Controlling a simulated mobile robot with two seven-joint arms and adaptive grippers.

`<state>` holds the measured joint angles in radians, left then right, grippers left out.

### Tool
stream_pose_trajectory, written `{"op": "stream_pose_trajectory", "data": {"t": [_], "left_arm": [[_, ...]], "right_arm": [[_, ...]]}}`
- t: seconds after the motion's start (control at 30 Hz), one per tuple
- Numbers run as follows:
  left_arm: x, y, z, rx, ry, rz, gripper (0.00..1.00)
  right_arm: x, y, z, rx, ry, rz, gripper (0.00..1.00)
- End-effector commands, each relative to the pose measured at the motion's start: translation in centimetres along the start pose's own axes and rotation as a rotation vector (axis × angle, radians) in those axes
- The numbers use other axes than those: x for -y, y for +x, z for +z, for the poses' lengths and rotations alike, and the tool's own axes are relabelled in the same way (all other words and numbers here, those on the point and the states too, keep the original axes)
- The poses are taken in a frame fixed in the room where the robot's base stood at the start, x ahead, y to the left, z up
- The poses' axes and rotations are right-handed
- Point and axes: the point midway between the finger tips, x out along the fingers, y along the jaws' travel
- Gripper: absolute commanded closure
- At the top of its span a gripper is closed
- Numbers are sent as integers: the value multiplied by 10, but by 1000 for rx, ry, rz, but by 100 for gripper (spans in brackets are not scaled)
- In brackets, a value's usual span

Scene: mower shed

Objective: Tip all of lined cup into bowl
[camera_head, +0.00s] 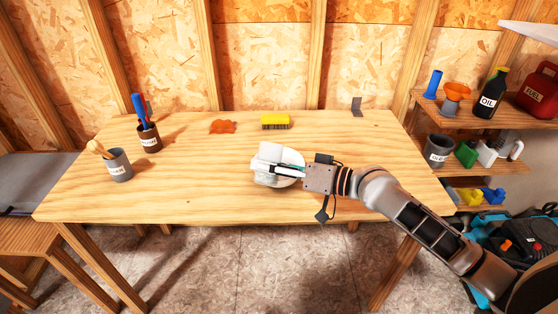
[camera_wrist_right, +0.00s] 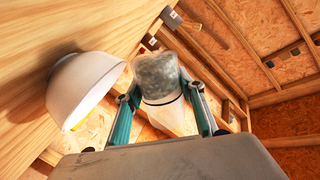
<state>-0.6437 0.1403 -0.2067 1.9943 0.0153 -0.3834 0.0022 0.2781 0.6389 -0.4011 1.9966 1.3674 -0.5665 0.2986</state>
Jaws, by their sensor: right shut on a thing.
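My right gripper (camera_head: 277,168) comes in from the right and is shut on a pale, partly see-through cup (camera_head: 268,153). The cup is strongly tilted over the white bowl (camera_head: 290,182) on the table. The gripper and cup hide most of the bowl's inside, and I cannot tell how much is in either. My left gripper is out of view.
The wooden table (camera_head: 215,185) has free room left of the bowl. A yellow brush (camera_head: 275,121) and an orange lump (camera_head: 222,127) lie behind. A brown cup (camera_head: 149,139) and grey cup (camera_head: 118,167) with tools stand at left. Shelves at right hold an oil bottle (camera_head: 490,97).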

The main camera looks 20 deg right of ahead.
Motion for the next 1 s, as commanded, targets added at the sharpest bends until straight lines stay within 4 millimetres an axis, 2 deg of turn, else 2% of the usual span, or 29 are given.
{"op": "stream_pose_trajectory", "data": {"t": [0.13,1.0], "left_arm": [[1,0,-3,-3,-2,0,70],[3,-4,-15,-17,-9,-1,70]], "right_arm": [[-2,0,1,13,65,0,86],[-2,0,1,36,177,-1,86]]}}
